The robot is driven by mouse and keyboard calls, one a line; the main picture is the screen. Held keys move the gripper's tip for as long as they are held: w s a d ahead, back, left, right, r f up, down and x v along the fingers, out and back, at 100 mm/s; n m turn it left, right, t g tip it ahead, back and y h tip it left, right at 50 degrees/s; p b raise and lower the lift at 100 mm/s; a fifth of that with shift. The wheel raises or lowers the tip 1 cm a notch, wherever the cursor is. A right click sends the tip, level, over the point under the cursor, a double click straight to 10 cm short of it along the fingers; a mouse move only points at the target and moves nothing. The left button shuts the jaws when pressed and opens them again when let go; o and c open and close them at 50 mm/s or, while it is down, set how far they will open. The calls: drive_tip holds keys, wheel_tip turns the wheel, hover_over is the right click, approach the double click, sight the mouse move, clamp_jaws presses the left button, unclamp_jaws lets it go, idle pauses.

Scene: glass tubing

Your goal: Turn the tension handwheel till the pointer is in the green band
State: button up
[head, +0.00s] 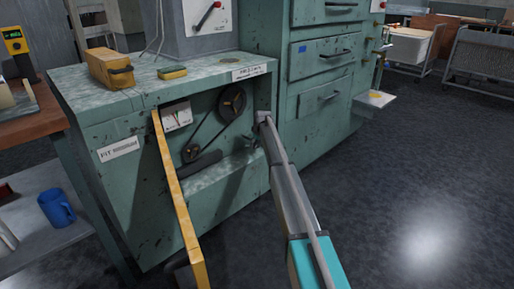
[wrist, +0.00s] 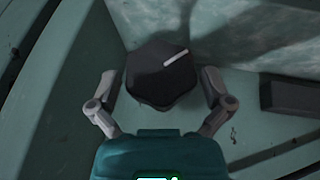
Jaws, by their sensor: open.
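The black lobed handwheel (wrist: 158,72) fills the middle of the wrist view, with a white index line pointing to the upper right. My gripper (wrist: 162,76) is open, with one finger on each side of the handwheel; I cannot tell whether they touch it. In the head view my arm reaches into the right side of the open green cabinet bay (head: 222,171), and the handwheel is not clearly seen there. The white tension gauge (head: 177,115) is at the bay's upper left; its pointer is too small to read against the bands.
A belt runs between an upper pulley (head: 232,102) and a lower pulley (head: 191,153) in the bay. A yellow-edged open door (head: 180,200) stands out at the bay's left. A yellow box (head: 110,68) sits on the cabinet top. The floor at right is clear.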

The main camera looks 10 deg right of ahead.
drive_tip(key=shift+w+f, duration=0.2)
drive_tip(key=shift+f, duration=0.25)
drive_tip(key=c, duration=0.8)
drive_tip(key=shift+w+y, duration=0.1)
drive_tip(key=shift+y, duration=0.2)
drive_tip(key=g+y, duration=0.2)
drive_tip(key=shift+w+d+f+m+y+b, duration=0.1)
drive_tip(key=shift+d+m+y+b, duration=0.05)
drive_tip(key=shift+m+y+b, duration=0.2)
drive_tip(key=shift+m+g+y+b, duration=0.35)
drive_tip(key=shift+g+y+b, duration=0.3)
drive_tip(key=shift+g+y, duration=0.45)
